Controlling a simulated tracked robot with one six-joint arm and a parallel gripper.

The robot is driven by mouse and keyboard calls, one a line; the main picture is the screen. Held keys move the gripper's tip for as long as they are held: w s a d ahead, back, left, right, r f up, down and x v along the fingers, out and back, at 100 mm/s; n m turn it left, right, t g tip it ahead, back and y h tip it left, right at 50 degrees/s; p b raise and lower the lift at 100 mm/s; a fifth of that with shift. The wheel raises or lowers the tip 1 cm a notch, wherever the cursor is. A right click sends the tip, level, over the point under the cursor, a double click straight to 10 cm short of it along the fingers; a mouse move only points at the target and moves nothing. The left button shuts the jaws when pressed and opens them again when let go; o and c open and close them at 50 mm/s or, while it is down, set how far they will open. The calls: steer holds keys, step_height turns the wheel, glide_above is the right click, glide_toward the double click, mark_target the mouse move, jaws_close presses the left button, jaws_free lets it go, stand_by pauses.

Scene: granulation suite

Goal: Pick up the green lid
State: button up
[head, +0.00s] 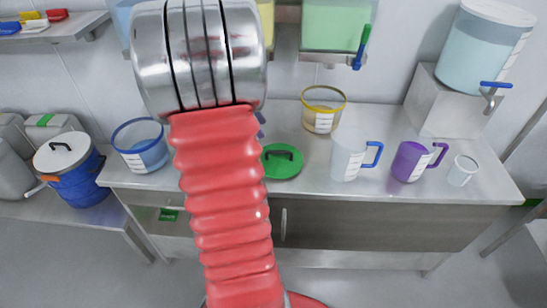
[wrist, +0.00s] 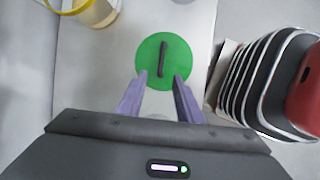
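The green lid (head: 283,168) is a flat round disc with a dark bar handle. It lies on the steel counter, just right of my red arm in the head view. In the wrist view the green lid (wrist: 150,57) is ahead of my fingers, with its handle running lengthwise near its middle. My gripper (wrist: 160,78) has two purple fingers spread apart, with nothing between them. Their tips overlap the lid's near edge in this view; I cannot tell the height between them. In the head view my arm hides most of the gripper.
On the steel counter (head: 310,190), a yellow-rimmed tub (head: 322,119), a blue-handled jug (head: 347,160), a purple jug (head: 409,164) and a small cup (head: 462,172) stand right of the lid. A blue-rimmed tub (head: 141,153) stands left. Bins hang above the counter.

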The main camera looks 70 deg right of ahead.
stand_by(0.3)
glide_above(277, 151)
steer(key=w+a, duration=0.1)
steer(key=w, duration=0.1)
step_height(277, 151, down, 8)
steer(key=shift+a, duration=0.15)
steer(key=shift+x, duration=2.55)
steer(key=shift+a, duration=0.1)
steer(key=shift+c, duration=0.2)
jaws_close()
